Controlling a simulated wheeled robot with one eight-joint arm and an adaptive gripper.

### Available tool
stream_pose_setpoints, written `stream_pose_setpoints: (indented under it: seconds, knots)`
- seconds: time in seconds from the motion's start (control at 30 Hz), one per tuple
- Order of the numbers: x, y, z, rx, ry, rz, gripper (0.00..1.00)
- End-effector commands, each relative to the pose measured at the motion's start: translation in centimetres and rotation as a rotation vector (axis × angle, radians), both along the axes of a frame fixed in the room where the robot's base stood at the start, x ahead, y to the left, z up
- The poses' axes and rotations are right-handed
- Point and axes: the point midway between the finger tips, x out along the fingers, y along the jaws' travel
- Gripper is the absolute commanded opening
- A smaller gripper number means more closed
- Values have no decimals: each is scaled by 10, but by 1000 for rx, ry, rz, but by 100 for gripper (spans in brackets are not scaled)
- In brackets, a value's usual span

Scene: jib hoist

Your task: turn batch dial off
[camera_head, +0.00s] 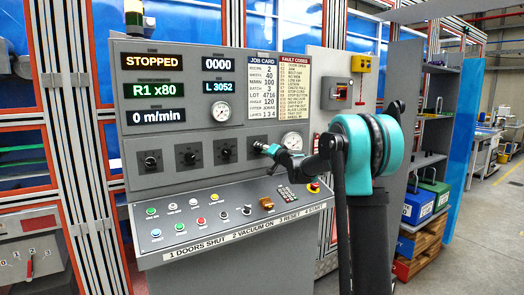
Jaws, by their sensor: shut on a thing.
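A grey control panel (185,130) carries a row of black dials under its displays. The left dial (151,161), the second dial (190,157) and the third dial (225,152) are in plain view. My gripper (262,147) is at the rightmost dial of the row, shut on it, and mostly hides it. The dial labels are too small to read, so I cannot tell which one is the batch dial. The rightmost dial's pointer is hidden too. A job card (263,86) with a batch line hangs above the row.
A sloped desk (225,218) with several coloured buttons and a keypad juts out below the dials. A round gauge (292,140) sits right of my gripper. Shelving with blue and green bins (417,208) stands at the right.

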Motion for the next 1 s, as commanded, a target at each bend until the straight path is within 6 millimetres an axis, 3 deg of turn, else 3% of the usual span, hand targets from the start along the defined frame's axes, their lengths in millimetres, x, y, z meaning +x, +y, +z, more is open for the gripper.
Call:
stream_pose_setpoints:
  seconds: [1.0]
  knots:
    - [-2,2,0,-823,-505,2,4]
